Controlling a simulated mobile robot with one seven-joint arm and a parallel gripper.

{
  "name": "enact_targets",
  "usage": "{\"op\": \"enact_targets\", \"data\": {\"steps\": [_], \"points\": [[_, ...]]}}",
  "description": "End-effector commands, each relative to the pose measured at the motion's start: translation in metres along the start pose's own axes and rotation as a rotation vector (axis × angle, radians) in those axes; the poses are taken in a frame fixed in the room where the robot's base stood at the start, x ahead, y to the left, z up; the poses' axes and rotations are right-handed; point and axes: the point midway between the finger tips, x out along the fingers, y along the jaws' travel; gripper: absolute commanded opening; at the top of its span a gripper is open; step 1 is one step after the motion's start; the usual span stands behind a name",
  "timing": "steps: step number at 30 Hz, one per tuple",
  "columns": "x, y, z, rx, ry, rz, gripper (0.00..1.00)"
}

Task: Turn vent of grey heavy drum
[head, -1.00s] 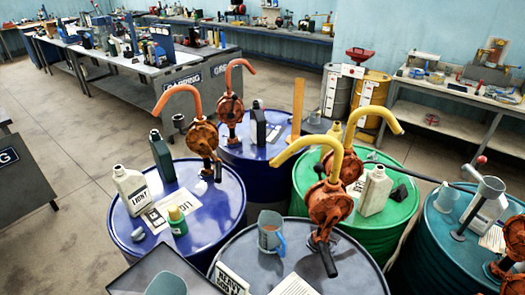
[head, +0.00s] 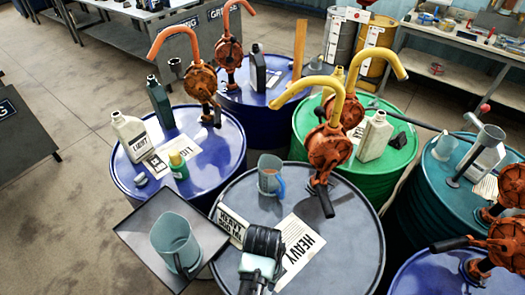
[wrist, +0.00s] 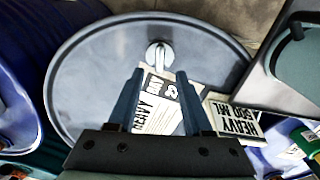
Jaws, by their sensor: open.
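The grey drum (head: 345,255) stands front and centre in the head view, its lid flat and upright. A HEAVY card (head: 300,245) lies on it. In the wrist view the lid (wrist: 85,75) fills the middle, and the small pale vent (wrist: 160,55) sits near its upper rim. My gripper (wrist: 160,92) is open and empty over the card, its two blue fingers apart and pointing toward the vent, without visible contact. In the head view I cannot make out the vent; the dark wrist part of my arm is over the front of the lid.
On the grey lid stand an orange pump (head: 327,150) with a yellow spout and a measuring cup (head: 270,177). A tray (head: 130,230) with a grey jug (head: 175,243) is at the left. Blue (head: 225,165), green (head: 400,165) and teal (head: 435,215) drums crowd around.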

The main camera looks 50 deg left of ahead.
Motion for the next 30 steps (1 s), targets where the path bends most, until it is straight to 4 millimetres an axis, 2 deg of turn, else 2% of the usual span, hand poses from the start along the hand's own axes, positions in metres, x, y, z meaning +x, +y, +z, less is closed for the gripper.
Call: {"op": "enact_targets", "data": {"steps": [6,11,30], "points": [[-0.038,0.000,-0.001,0.000,0.003,-0.001,0.50],[-0.054,0.000,-0.001,0.000,0.002,0.000,0.50],[-0.058,0.000,0.000,0.000,0.000,0.000,0.50]]}}
